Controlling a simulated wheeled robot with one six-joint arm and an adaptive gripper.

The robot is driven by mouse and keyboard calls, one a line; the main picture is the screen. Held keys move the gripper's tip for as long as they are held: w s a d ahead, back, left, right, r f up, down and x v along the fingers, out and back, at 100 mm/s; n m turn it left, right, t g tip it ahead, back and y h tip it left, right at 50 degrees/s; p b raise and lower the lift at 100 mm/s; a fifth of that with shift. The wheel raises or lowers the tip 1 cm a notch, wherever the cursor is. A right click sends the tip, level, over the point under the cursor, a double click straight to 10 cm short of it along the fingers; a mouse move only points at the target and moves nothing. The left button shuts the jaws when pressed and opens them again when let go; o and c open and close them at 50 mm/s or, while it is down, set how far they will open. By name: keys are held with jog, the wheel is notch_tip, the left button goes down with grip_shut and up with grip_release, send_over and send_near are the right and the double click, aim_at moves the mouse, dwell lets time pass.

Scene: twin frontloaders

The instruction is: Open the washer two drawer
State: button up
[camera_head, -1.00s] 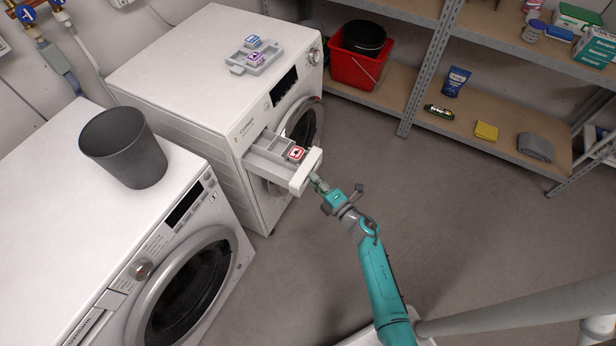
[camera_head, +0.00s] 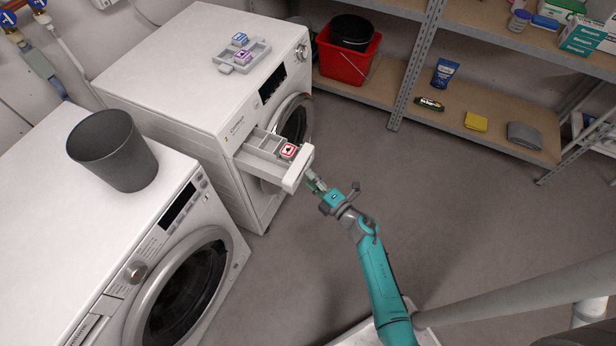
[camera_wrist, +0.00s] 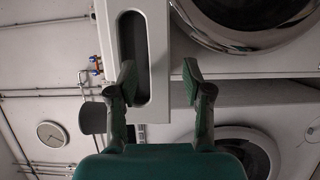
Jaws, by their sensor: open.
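The far white washer (camera_head: 190,75) has its detergent drawer (camera_head: 262,157) pulled well out, with its compartments showing. A red-and-white box (camera_head: 288,151) sits in the drawer near its front. My gripper (camera_head: 312,180) is just outside the drawer's front panel (camera_head: 298,170), open and holding nothing. In the wrist view, the panel (camera_wrist: 160,60) with its dark long recess (camera_wrist: 132,45) shows beyond my spread fingers (camera_wrist: 158,82). The left finger overlaps the recess in the picture; I cannot tell whether it touches. The near washer (camera_head: 60,200) has its drawer front flush.
A dark grey bin (camera_head: 113,150) stands on the near washer. A grey tray (camera_head: 257,57) with small blue and purple boxes lies on the far washer. Metal shelving (camera_head: 400,85) with a red bucket (camera_head: 340,65) stands behind. The floor (camera_head: 440,210) to the right is clear.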

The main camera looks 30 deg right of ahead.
jog(key=v, duration=1)
jog(key=s+a+r+m+g+h, duration=0.1)
jog(key=s+a+r+m, duration=0.2)
jog(key=s+r+m, duration=0.4)
jog(key=s+a+r+m+g+h, duration=0.1)
jog(key=s+a+r+m, duration=0.2)
jog(key=s+r+m, duration=0.4)
jog(key=s+a+r+m+h, duration=0.2)
jog(key=s+r+m, duration=0.4)
jog(key=s, duration=1.1)
jog(key=shift+s+a+r+m+g, duration=0.35)
jog(key=shift+a+r+m+g, duration=0.1)
jog(key=shift+a, duration=0.2)
